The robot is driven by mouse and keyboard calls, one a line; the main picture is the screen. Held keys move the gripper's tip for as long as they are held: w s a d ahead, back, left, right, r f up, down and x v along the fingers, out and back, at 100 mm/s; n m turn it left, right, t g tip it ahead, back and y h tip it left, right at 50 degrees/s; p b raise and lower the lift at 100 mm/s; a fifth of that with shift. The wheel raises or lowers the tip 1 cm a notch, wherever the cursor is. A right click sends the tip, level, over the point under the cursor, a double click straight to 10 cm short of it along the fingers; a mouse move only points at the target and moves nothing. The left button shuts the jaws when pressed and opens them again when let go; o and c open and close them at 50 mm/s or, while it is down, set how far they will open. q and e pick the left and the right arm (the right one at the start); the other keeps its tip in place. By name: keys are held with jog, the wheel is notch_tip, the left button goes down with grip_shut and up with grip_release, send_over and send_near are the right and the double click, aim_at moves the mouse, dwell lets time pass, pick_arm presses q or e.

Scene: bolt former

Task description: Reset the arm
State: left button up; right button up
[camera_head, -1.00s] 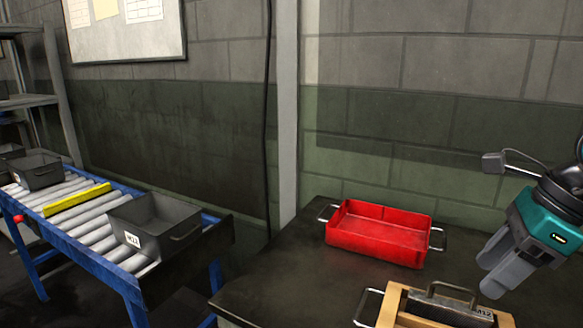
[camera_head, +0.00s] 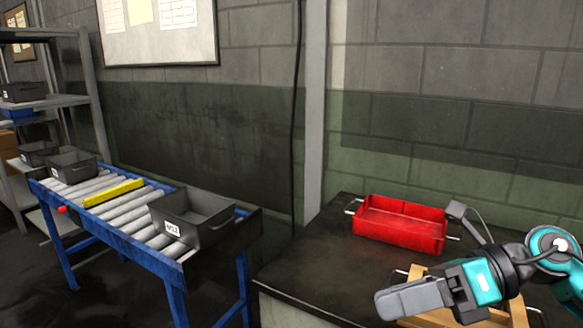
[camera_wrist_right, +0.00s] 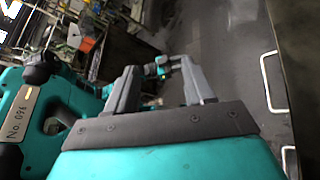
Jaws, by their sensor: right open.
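My right gripper (camera_head: 384,305) is at the lower right of the head view, with its grey fingers pointing left. It is in front of the wooden-framed tray and hides much of it. In the wrist view its two fingers (camera_wrist_right: 160,68) stand apart with nothing held between them. My left gripper does not show in the head view.
A red bin (camera_head: 402,239) with wire handles stands on the dark bench (camera_head: 330,270). The wooden-framed tray (camera_head: 437,318) is partly hidden behind my right gripper. A roller conveyor (camera_head: 128,217) at left carries grey bins (camera_head: 203,232) and a yellow bar (camera_head: 113,193).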

jog(key=w+f+m+t+h+p, duration=0.1)
jog(key=w+f+m+t, duration=0.15)
jog(key=m+t, duration=0.8)
jog(key=w+f+m+t+h+p, duration=0.15)
jog(key=f+m+t, duration=0.35)
jog(key=m, duration=1.1)
jog(key=s+d+f+m+h, duration=0.3)
jog(key=f+m+h, duration=0.4)
jog(key=f+m, duration=0.3)
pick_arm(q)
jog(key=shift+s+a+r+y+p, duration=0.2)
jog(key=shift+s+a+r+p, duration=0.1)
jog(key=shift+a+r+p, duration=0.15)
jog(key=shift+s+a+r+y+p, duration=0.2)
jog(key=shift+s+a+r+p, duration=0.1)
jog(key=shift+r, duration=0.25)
pick_arm(e)
jog(key=s+f+m+g+h, duration=0.2)
jog(key=s+f+m+g, duration=0.3)
jog(key=s+f, duration=0.4)
notch_tip(320, 180, down, 2)
jog(key=shift+d+m, duration=0.15)
jog(key=shift+m, duration=0.4)
jog(key=shift+g+h, duration=0.25)
